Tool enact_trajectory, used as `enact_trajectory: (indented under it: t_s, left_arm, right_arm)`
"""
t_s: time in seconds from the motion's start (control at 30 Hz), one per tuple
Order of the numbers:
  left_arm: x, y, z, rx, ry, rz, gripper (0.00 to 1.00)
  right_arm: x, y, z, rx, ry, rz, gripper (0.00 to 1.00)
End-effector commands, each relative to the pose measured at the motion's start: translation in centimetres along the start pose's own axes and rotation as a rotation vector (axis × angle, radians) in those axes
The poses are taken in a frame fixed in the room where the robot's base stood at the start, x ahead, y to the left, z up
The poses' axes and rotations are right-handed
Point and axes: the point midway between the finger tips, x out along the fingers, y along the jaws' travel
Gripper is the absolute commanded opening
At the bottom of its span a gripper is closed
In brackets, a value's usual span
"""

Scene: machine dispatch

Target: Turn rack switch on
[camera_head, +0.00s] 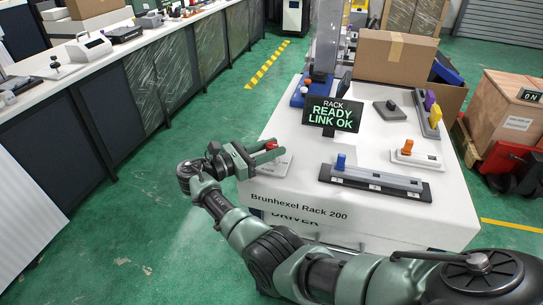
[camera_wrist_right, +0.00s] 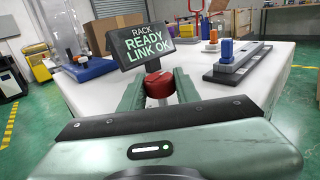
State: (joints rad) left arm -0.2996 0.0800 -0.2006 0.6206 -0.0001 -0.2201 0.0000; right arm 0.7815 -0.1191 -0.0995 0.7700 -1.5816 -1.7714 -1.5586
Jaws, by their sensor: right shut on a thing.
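The white rack table, labelled "Brunhexel Rack 200" (camera_head: 345,212), stands in front of me. A red switch knob (camera_head: 271,144) on a pale base plate (camera_head: 277,166) sits at its left front corner. My right gripper (camera_head: 262,152) is shut on this knob. In the right wrist view the red knob (camera_wrist_right: 159,84) lies between the two green fingers (camera_wrist_right: 158,92). A dark display (camera_head: 331,114) on the table reads "RACK READY LINK OK". The fingers hide part of the knob, so its exact angle is hard to tell. My left gripper is not in view.
A slider bar with a blue handle (camera_head: 340,162) and an orange-handled switch (camera_head: 407,148) lie to the right. Purple and yellow levers (camera_head: 432,106) and a cardboard box (camera_head: 396,57) stand farther back. Green floor is free left of the table.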

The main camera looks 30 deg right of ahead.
Motion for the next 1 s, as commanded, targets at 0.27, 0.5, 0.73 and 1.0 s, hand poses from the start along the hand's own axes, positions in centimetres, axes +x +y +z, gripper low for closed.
enact_trajectory:
  t_s: [0.27, 0.5, 0.73, 1.0]
  left_arm:
    - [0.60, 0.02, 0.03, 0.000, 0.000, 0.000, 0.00]
    - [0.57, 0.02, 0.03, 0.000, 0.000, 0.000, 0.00]
    - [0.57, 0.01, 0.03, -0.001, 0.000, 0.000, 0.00]
    - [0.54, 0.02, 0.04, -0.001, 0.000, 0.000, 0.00]
  right_arm:
    - [0.06, 0.08, 0.23, 0.002, -0.004, -0.028, 0.00]
    - [0.07, 0.09, 0.27, 0.002, -0.004, -0.028, 0.00]
    - [0.06, 0.07, 0.20, 0.002, -0.003, -0.027, 0.54]
    - [0.07, 0.04, 0.10, 0.001, -0.002, -0.027, 0.54]
